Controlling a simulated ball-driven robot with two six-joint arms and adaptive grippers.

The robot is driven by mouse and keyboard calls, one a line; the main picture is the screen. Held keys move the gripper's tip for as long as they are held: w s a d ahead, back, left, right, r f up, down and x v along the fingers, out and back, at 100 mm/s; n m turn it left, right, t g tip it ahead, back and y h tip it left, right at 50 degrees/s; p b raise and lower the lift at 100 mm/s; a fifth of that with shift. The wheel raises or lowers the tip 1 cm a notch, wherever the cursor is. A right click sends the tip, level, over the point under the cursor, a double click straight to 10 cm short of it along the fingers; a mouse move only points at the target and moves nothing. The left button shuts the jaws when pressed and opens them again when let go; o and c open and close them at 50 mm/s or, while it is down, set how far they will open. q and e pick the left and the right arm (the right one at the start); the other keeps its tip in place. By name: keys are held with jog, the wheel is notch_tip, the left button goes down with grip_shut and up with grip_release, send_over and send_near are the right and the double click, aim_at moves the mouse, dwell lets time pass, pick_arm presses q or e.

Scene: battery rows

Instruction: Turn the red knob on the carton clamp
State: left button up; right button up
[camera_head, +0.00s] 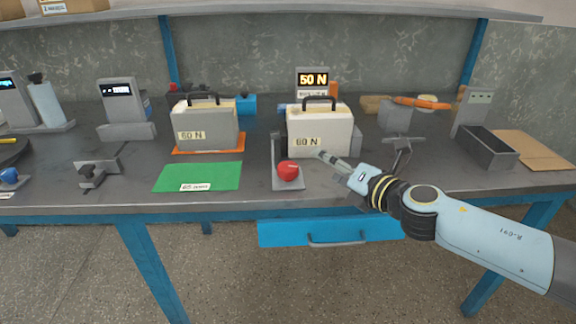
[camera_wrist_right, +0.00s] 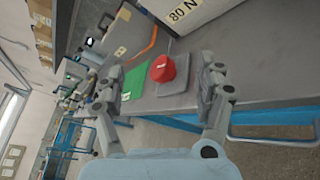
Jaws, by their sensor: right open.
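The red knob (camera_head: 288,170) sits at the front of the grey carton clamp (camera_head: 275,153), near the bench's front edge. A cream carton (camera_head: 330,131) with a black handle and an N label stands right behind it. My right gripper (camera_head: 335,173) is to the right of the knob, apart from it. In the right wrist view the knob (camera_wrist_right: 163,68) appears between the two spread fingers (camera_wrist_right: 160,82), ahead of them, with nothing held. The carton (camera_wrist_right: 190,12) shows at the top there. My left gripper is not in view.
A green mat (camera_head: 200,177) lies left of the clamp, with a grey case (camera_head: 206,130) on an orange mat behind it. A lit N display (camera_head: 313,80) stands behind the carton. A dark bin (camera_head: 487,147) is at right. A blue drawer (camera_head: 330,232) hangs below the bench edge.

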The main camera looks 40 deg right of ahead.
aim_at(290, 167)
jog(key=n+y, duration=0.1)
jog(key=n, duration=0.2)
jog(key=w+a+n+y, duration=0.1)
jog(key=n, duration=0.2)
jog(key=n+g+y, duration=0.1)
jog(key=n, duration=0.2)
jog(key=shift+w+a+r+y, duration=0.2)
jog(key=shift+w+a+y, duration=0.05)
jog(key=shift+y, duration=0.05)
jog(key=n+g, duration=0.1)
jog(key=n, duration=0.1)
jog(key=f+n, duration=0.1)
jog(key=n, duration=0.1)
jog(key=shift+d+f+g, duration=0.1)
jog(key=shift+d+g, duration=0.05)
jog(key=shift+g, duration=0.25)
jog(key=shift+w+f+y, duration=0.15)
jog(key=shift+y, duration=0.25)
jog(key=b+x, duration=0.2)
jog(key=x, duration=0.8)
jog(key=shift+w+f, duration=0.1)
jog(key=shift+f, duration=0.05)
jog(key=shift+c, duration=0.2)
